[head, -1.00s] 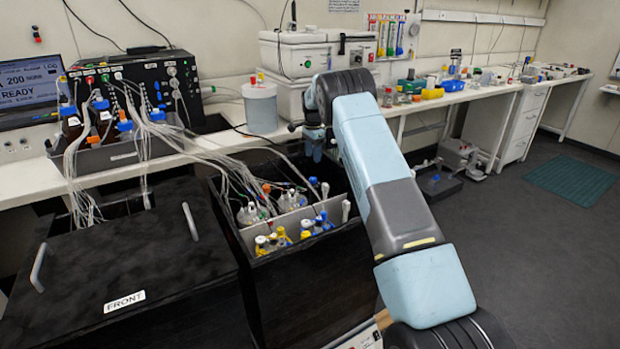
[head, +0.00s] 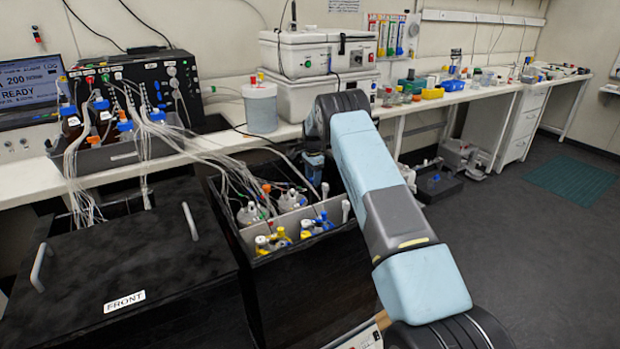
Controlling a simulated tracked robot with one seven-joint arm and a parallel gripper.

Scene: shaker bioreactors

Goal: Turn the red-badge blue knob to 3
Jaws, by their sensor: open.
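Small blue knobs or caps (head: 322,217) show on the bottles at the front right of the open black box (head: 290,262). They are too small for me to make out a red badge or a number, so I cannot tell which is the red-badge knob. My gripper (head: 314,175) shows only in part, beyond the bend of my arm, pointing down over the back right of the box. My arm and the shade hide much of it. It is open, and I see nothing held in it.
Bottles with yellow caps (head: 272,240) stand at the box's front, and clear tubes (head: 205,160) run into it from the black control unit (head: 145,88). A closed black lid (head: 130,250) marked FRONT lies to the left.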

